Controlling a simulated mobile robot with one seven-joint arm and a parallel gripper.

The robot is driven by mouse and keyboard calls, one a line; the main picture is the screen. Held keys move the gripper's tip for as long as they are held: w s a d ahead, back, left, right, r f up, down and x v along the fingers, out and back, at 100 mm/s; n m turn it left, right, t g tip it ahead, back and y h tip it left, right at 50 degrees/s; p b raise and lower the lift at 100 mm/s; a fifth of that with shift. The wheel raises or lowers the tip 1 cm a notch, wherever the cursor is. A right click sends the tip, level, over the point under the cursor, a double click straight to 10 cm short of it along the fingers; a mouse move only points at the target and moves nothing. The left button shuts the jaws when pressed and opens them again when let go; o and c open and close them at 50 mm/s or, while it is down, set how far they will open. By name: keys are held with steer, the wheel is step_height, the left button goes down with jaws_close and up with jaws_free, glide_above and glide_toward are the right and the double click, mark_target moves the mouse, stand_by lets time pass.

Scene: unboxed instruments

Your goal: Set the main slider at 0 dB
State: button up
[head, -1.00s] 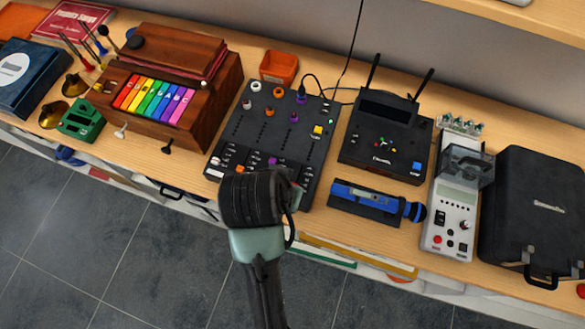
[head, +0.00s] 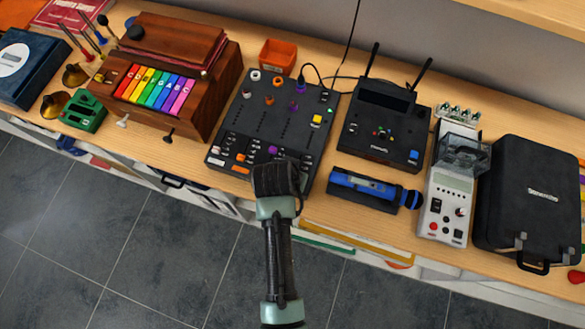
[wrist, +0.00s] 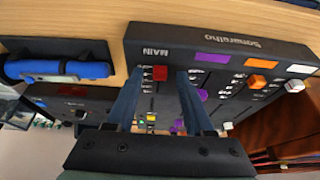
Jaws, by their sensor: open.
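The black mixer (head: 270,120) lies on the table, and my arm covers its front right corner in the head view. In the wrist view the mixer shows upside down, with the word MAIN (wrist: 155,53) beside a red slider cap (wrist: 160,75). The cap sits at the MAIN end of its slot, with small scale marks beside it too blurred to read. My gripper (wrist: 159,77) is open, its two blue-grey fingers appearing on either side of the red cap. I cannot tell whether the fingertips are down at cap height. The head view hides the fingers and the cap.
Neighbouring sliders have purple (wrist: 202,95), orange (wrist: 257,81) and white (wrist: 294,86) caps. A blue microphone (head: 375,190) in a black holder lies right of the mixer, with a black antenna unit (head: 385,125) behind. A wooden coloured-key instrument (head: 180,75) stands left.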

steer(key=shift+f, duration=0.1)
jaws_close()
stand_by(0.3)
steer(key=shift+w, duration=0.1)
stand_by(1.1)
